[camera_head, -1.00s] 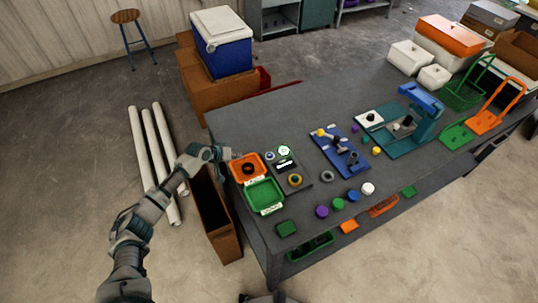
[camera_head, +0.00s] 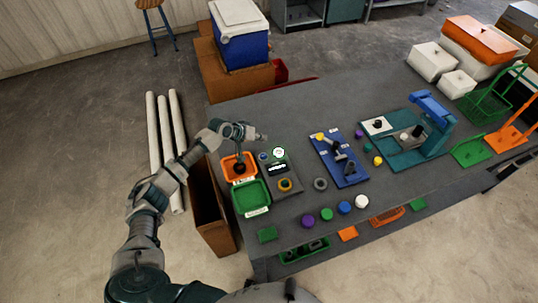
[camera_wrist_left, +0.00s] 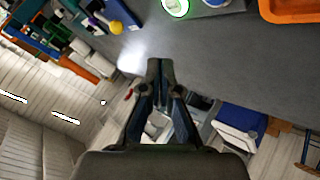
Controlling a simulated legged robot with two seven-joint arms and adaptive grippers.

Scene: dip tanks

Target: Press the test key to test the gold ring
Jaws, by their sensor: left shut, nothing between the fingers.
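The dark grey tester (camera_head: 296,181) lies on the table, with a white green-rimmed round dial (camera_head: 279,153) at its far end and a small display below it. The gold ring (camera_head: 285,185) sits on the near part of the tester. A small blue round piece (camera_head: 263,156) shows at the tester's left edge; I cannot tell whether it is the test key. My left gripper (camera_head: 263,137) is shut and empty, above the table beyond the dial. Its closed fingertips (camera_wrist_left: 160,65) show in the left wrist view, apart from the dial (camera_wrist_left: 175,6). My right gripper is not in view.
An orange tray (camera_head: 227,161) and a green tray (camera_head: 237,203) stand left of the tester. A grey ring (camera_head: 320,184) and a blue board (camera_head: 325,158) lie to its right. Several coloured round pieces line the near edge. A teal press (camera_head: 437,140) stands farther right.

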